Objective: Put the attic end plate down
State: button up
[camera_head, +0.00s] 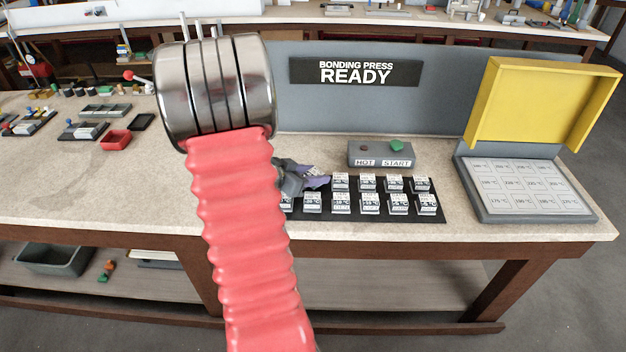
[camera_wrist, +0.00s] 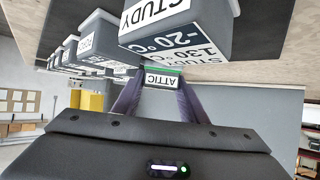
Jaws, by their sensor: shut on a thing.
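The attic end plate (camera_wrist: 161,80) shows in the wrist view as a small block with a white "ATTIC" label and a green edge. It sits between the two purple fingers of my gripper (camera_wrist: 158,90), which is shut on it. In the head view my gripper (camera_head: 316,180) is just above the left part of a black mat (camera_head: 437,213), beside rows of labelled blocks. There the attic plate is too small and too covered to make out clearly. My red arm hides the mat's left end.
Several labelled blocks (camera_head: 369,205) stand in two rows on the mat. A grey "HOT / START" box (camera_head: 380,155) stands behind them. The bonding press (camera_head: 525,215), its yellow lid (camera_head: 540,100) raised, is at the right.

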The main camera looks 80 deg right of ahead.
jog(key=shift+f, duration=0.65)
jog(key=o, duration=0.8)
jog(key=shift+f, duration=0.1)
jog(key=shift+o, duration=0.2)
jog(key=shift+w+a+r, duration=0.15)
jog(key=shift+a+r, duration=0.05)
jog(key=shift+r, duration=0.1)
jog(key=v, duration=1.1)
jog(key=shift+w+a, duration=0.1)
jog(key=shift+a, duration=0.1)
